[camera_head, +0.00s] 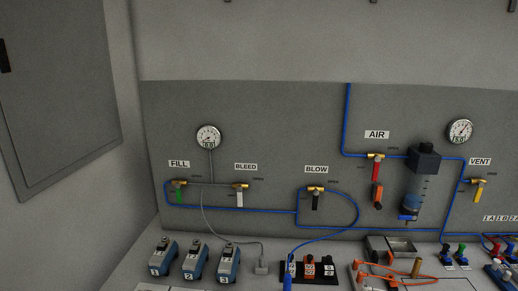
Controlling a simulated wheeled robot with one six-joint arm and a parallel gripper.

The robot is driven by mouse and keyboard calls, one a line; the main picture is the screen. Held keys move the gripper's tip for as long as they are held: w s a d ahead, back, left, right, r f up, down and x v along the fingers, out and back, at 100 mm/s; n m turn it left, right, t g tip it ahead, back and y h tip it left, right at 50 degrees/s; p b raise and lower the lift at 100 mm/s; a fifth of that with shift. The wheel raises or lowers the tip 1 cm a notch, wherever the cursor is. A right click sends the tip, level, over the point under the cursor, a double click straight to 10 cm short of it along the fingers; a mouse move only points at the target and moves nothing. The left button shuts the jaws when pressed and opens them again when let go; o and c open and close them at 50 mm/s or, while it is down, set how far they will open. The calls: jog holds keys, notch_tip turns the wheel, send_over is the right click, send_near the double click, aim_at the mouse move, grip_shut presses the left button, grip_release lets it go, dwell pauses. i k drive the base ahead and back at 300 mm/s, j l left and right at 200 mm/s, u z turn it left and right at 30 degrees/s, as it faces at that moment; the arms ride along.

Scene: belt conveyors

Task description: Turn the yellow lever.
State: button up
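The yellow lever (479,191) hangs down from a brass valve at the right of the grey panel, below the VENT label (480,161). The lever points downward with a slight tilt. A blue tube runs close to its left side. My gripper is not in view.
Other valve levers hang on the panel: green (179,194), white (240,198), black (315,201) and red (376,171). A blue filter cylinder (420,184) stands out left of the yellow lever. Coloured knobs (462,248) and cables crowd the bench below.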

aim_at(480, 185)
jog(key=z, duration=1.35)
jog(key=l, duration=0.1)
jog(key=i+u, duration=0.05)
